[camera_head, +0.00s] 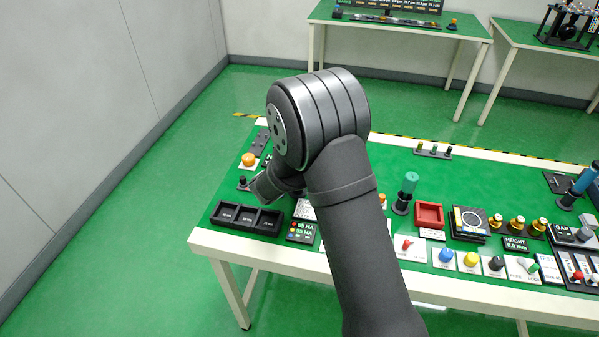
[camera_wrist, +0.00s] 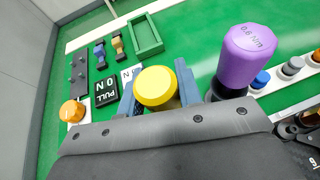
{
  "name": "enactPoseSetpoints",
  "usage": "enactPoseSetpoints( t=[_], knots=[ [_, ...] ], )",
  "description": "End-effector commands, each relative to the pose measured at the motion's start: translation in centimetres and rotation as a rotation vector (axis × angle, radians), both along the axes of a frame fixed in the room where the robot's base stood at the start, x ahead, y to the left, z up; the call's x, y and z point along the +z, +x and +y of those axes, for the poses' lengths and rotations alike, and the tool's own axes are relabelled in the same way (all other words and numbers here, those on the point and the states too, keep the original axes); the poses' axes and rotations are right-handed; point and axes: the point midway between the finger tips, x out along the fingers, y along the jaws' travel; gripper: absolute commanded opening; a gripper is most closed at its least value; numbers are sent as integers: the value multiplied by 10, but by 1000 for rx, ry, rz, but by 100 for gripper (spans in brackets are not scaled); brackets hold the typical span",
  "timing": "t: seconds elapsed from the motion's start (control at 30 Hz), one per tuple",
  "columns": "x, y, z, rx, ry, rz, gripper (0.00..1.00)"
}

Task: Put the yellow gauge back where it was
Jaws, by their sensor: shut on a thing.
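The yellow gauge (camera_wrist: 155,87) shows in the wrist view as a round yellow cap with a darker yellow body below it. My gripper (camera_wrist: 158,97) has one blue-grey finger on each side of it and is shut on it. The lower end of the gauge is hidden, so I cannot tell whether it touches anything. A blue gauge-like piece (camera_wrist: 100,55) and a brown one (camera_wrist: 118,46) lie beside a dark rack (camera_wrist: 78,82) at the upper left. In the head view my arm hides the gauge and the fingertips.
A purple-handled tool (camera_wrist: 246,55) stands close right of my gripper. The head view shows black bins (camera_head: 222,222) at the table's left edge and a red tray (camera_head: 429,225) right of my arm.

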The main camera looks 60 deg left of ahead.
Motion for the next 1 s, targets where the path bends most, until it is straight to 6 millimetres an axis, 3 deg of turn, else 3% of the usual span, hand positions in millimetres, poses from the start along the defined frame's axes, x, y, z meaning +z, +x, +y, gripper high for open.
enactPoseSetpoints(
  t=[0.23,0.63,0.67,0.77,1.0],
  knots=[
    [-32,0,0,1,-3,-1,8],
    [-37,0,0,1,0,0,8],
    [-37,0,0,1,0,0,36],
    [-37,0,0,1,0,0,54],
    [-37,0,0,1,0,0,54]
  ],
)
